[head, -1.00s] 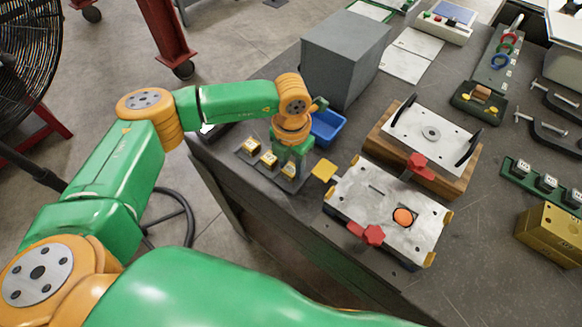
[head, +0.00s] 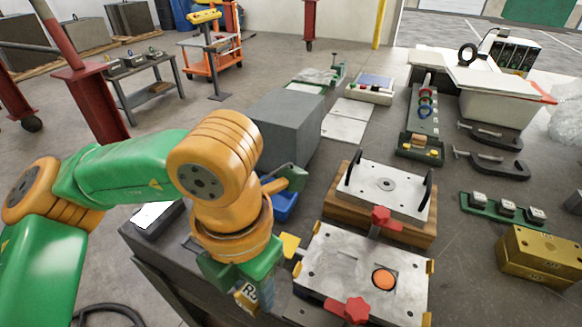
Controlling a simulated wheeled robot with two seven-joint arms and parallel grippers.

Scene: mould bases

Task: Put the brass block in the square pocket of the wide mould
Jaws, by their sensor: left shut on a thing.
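My left gripper (head: 243,284) points down near the front left of the bench. It is shut on a small brass block (head: 248,296) with dark lettering on a pale label. The gripper and wrist hide part of the block. To the right is a metal mould (head: 335,272) with red knobs and yellow corners. An orange round piece (head: 384,279) sits in a dark recess in its top. The held block is left of this mould, apart from it. A square pocket cannot be clearly told. My right gripper is not in view.
Behind stands another mould (head: 408,197) with black handles on a wooden base. A grey box (head: 285,130) and a blue bin (head: 284,206) are behind my left wrist. A large brass block (head: 543,258) and a green rack (head: 478,208) stand right. Bare bench lies between.

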